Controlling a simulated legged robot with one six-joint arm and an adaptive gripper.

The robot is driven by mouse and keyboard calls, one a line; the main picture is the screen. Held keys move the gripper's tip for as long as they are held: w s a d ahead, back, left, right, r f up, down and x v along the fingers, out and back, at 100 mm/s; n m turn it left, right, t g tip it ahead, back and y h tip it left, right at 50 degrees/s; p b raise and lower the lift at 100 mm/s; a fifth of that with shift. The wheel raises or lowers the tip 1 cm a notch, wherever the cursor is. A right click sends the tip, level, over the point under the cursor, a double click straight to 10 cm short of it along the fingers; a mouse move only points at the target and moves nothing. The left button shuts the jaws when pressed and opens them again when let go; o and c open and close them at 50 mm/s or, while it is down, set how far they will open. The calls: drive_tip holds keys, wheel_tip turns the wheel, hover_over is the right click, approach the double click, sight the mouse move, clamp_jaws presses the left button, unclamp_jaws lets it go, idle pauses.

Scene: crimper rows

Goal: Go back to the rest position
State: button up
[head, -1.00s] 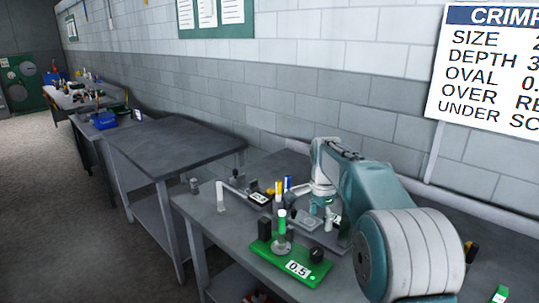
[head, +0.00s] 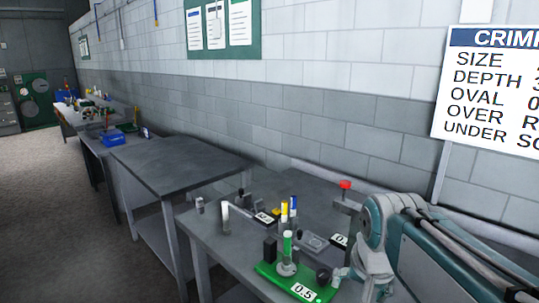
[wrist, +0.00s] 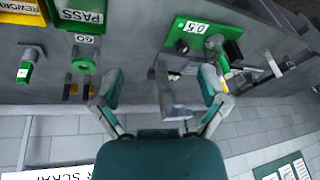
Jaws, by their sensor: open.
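My gripper (wrist: 160,84) is open in the wrist view, its two teal-tipped fingers spread apart with nothing held between them. A grey fixture (wrist: 175,95) shows beyond the fingers, apart from them as far as I can tell. In the head view my arm comes in from the right and its end is low at the right, over the front bench (head: 212,232); the fingertips are not clear there. The green base marked 0.5 (head: 268,270) holds an upright green-topped piece (head: 287,245) left of my arm; the base also shows in the wrist view (wrist: 190,32).
A red-topped post (head: 345,186) stands behind my arm. Black, yellow and blue pieces stand on the bench. The wrist view shows a PASS bin (wrist: 82,25), a REWORK bin (wrist: 22,8) and a green-tipped piece (wrist: 27,65). An empty table (head: 175,158) stands left.

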drive_tip(key=s+f+n+t, duration=0.1)
drive_tip(key=s+f+n, duration=0.3)
drive_tip(key=s, duration=0.7)
drive_tip(key=shift+f+n+t, duration=0.3)
drive_tip(key=shift+f+t, duration=0.1)
drive_tip(key=shift+s, duration=0.1)
idle(1.4)
